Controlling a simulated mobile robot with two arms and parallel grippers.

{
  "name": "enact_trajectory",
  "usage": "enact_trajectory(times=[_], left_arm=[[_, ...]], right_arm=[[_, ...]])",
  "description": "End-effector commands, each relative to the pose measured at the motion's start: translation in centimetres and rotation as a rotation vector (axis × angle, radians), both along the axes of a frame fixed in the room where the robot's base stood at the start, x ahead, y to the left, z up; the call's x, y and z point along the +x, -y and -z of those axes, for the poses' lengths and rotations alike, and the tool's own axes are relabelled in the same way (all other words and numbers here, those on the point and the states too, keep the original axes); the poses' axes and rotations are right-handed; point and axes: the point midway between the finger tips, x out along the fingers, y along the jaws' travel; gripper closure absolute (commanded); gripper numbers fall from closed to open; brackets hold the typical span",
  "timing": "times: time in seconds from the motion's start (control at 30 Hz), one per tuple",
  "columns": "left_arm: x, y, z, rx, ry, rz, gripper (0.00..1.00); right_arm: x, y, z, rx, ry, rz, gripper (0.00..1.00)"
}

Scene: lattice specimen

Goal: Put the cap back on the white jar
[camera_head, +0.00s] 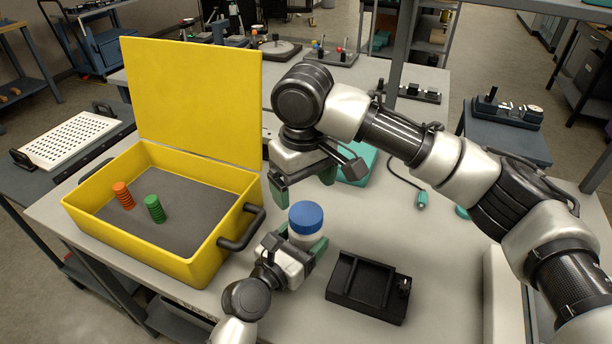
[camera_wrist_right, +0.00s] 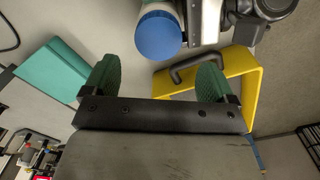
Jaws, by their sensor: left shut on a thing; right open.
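The white jar (camera_head: 301,239) stands upright at the table's middle, largely hidden by its cap and my left gripper. The blue cap (camera_head: 306,214) sits on top of the jar; I cannot tell how tightly it is seated. In the right wrist view the cap (camera_wrist_right: 158,36) is at the top, with a little white jar (camera_wrist_right: 152,8) beside it. My left gripper (camera_head: 299,247) is shut on the jar from the front. My right gripper (camera_head: 303,186) is open and empty, above and behind the cap; its green fingers (camera_wrist_right: 156,82) are apart from it.
A yellow open box (camera_head: 190,262) with orange (camera_head: 123,195) and green (camera_head: 155,208) ribbed pieces stands left of the jar. A black tray (camera_head: 367,287) lies at its right. A teal object (camera_head: 357,166) lies behind.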

Motion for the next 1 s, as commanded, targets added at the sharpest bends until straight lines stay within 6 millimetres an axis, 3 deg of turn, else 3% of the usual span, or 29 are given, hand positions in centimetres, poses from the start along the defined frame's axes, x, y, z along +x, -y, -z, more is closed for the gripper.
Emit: enact_trajectory(times=[0.6,0.8,1.0], left_arm=[[0.0,0.0,0.1,0.001,-0.002,0.000,0.97],[0.0,0.0,0.1,0.001,-0.002,0.000,0.97],[0.0,0.0,0.1,0.001,-0.002,0.000,0.97]], right_arm=[[0.0,0.2,-1.0,-0.008,-0.003,-1.282,0.13],[0.1,0.3,-1.2,-0.008,-0.003,-1.583,0.13],[0.0,0.3,-1.2,-0.006,-0.003,-1.715,0.13]])
